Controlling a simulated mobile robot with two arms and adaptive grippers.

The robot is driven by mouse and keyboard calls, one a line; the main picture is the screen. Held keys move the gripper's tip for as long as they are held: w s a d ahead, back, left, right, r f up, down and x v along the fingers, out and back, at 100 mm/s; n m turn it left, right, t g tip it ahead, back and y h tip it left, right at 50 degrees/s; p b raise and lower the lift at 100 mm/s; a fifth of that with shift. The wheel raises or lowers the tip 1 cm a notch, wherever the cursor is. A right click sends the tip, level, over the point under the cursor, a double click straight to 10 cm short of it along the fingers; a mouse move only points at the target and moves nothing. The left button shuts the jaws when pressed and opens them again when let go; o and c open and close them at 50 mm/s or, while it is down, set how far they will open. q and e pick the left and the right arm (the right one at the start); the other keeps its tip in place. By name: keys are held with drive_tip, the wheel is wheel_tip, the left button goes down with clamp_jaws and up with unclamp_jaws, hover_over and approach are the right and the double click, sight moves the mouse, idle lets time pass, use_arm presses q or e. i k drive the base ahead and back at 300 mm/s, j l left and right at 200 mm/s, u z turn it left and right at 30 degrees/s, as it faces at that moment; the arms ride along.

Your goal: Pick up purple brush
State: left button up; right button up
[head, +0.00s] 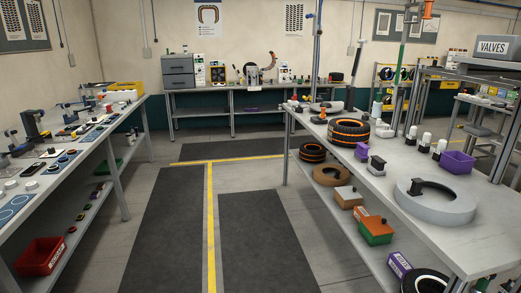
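I cannot make out a purple brush for certain. A purple open bin (457,163) stands on the right workbench (345,170). A purple box (399,264) with a pale label is on that bench's lower shelf. A small purple item (252,109) lies on the lower shelf of the back bench, too small to identify. Neither of my grippers is in view.
The right bench holds an orange-striped tyre (348,132), a grey ring (436,203) and several small bottles. The left bench (75,165) is covered with small parts; a red bin (40,256) sits below. The aisle with dark mats (167,225) and a yellow line (211,230) is clear.

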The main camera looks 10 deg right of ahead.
sight(360, 153)
drive_tip(key=i+z, duration=0.2)
drive_tip(key=i, duration=0.25)
drive_tip(key=i+j+z, duration=0.2)
drive_tip(key=i, duration=0.2)
drive_tip(key=i+j+z, duration=0.2)
drive_tip(key=i, duration=0.2)
drive_tip(key=i+j+z, duration=0.2)
drive_tip(key=i, duration=0.2)
drive_tip(key=i+j+z, duration=0.2)
drive_tip(key=z, duration=0.2)
drive_tip(key=i+j+z, duration=0.5)
drive_tip(key=j+z, duration=0.25)
drive_tip(key=i+j+z, duration=0.15)
drive_tip(key=j+z, duration=0.25)
drive_tip(key=i+j+z, duration=0.1)
drive_tip(key=j+z, duration=0.25)
